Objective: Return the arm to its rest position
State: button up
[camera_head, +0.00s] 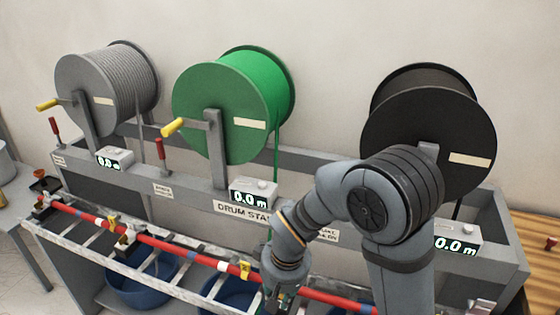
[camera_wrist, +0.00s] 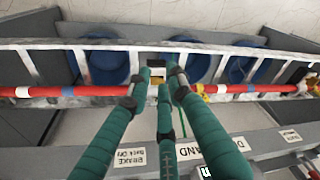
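My arm (camera_head: 330,205) reaches down from the right foreground, bent over the front of the drum stand. My gripper (camera_head: 282,297) points down near the red bar at the bottom of the head view, where its fingertips are hard to make out. In the wrist view, my gripper (camera_wrist: 159,78) shows three teal-wrapped fingers, straight, with their tips apart over the red bar (camera_wrist: 105,91). I see nothing clearly held between them. Whether the fingertips touch the bar cannot be told.
Grey (camera_head: 105,85), green (camera_head: 225,110) and black (camera_head: 430,125) drums stand behind, the black one close behind my arm. Yellow crank handles (camera_head: 172,127) and red levers (camera_head: 160,150) stick out. A ladder-like rack (camera_head: 190,280) and blue bins (camera_wrist: 105,65) lie below.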

jog(key=s+d+n+b, duration=0.1)
jog(key=s+d+n, duration=0.1)
jog(key=s, duration=0.4)
jog(key=shift+d+y+b, duration=0.25)
jog(key=shift+y+b, duration=0.15)
jog(key=shift+f, duration=0.15)
dwell(0.4)
